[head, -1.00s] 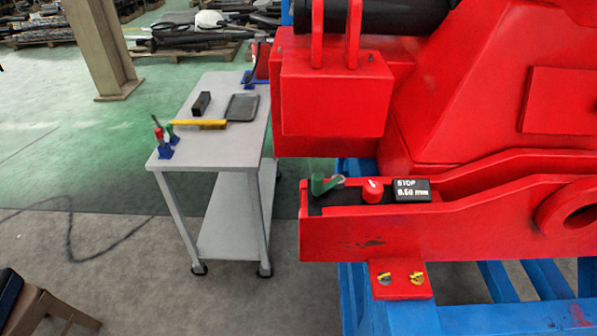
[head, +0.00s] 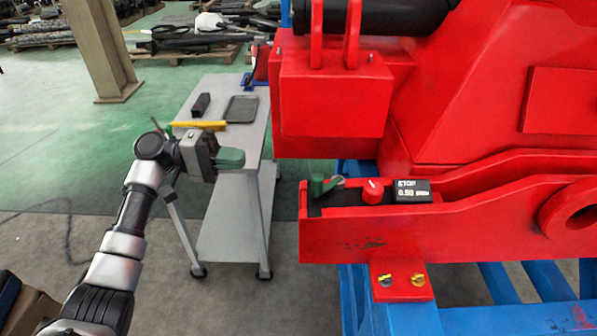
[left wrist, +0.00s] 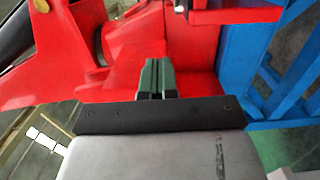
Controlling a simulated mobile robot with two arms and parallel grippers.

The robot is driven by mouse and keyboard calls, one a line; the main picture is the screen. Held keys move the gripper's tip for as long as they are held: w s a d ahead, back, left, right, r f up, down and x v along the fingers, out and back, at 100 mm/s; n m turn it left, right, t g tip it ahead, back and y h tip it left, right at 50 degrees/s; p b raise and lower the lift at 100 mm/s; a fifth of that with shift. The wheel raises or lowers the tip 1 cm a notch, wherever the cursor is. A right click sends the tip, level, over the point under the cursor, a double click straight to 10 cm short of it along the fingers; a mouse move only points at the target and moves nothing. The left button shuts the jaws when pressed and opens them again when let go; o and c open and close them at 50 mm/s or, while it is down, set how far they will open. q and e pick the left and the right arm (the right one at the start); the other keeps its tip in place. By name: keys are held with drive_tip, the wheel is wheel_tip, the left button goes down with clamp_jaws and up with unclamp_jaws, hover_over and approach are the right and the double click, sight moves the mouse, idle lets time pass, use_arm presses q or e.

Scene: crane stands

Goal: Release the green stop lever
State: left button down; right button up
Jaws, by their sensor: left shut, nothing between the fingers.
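The green stop lever (head: 322,185) sits at the left end of a black panel on the red crane arm in the head view. A red knob (head: 373,191) and a small display (head: 412,191) reading STOP and 0.50 mm are to its right. My left gripper (head: 231,159) is in front of the cart, left of the lever and apart from it. Its green fingers are shut with nothing between them; they also show in the left wrist view (left wrist: 157,78), pointing toward red crane parts. I cannot make out the lever in the left wrist view. My right gripper is not in view.
A grey cart (head: 250,140) stands behind my left gripper, with a yellow-handled brush (head: 200,125), a black block (head: 201,104) and a dark tray (head: 242,108) on it. The red crane body (head: 450,120) rests on a blue stand (head: 400,318). Open floor lies between cart and stand.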

use_arm(q)
drive_tip(key=shift+d, duration=0.1)
drive_tip(key=s+d+p, duration=0.1)
drive_tip(key=d, duration=0.3)
drive_tip(key=s+d+p, duration=0.1)
drive_tip(key=d+p, duration=0.1)
drive_tip(key=d, duration=0.2)
drive_tip(key=s+d+p, duration=0.2)
drive_tip(key=d, duration=0.2)
drive_tip(key=shift+d, duration=0.25)
drive_tip(key=shift+s, duration=0.1)
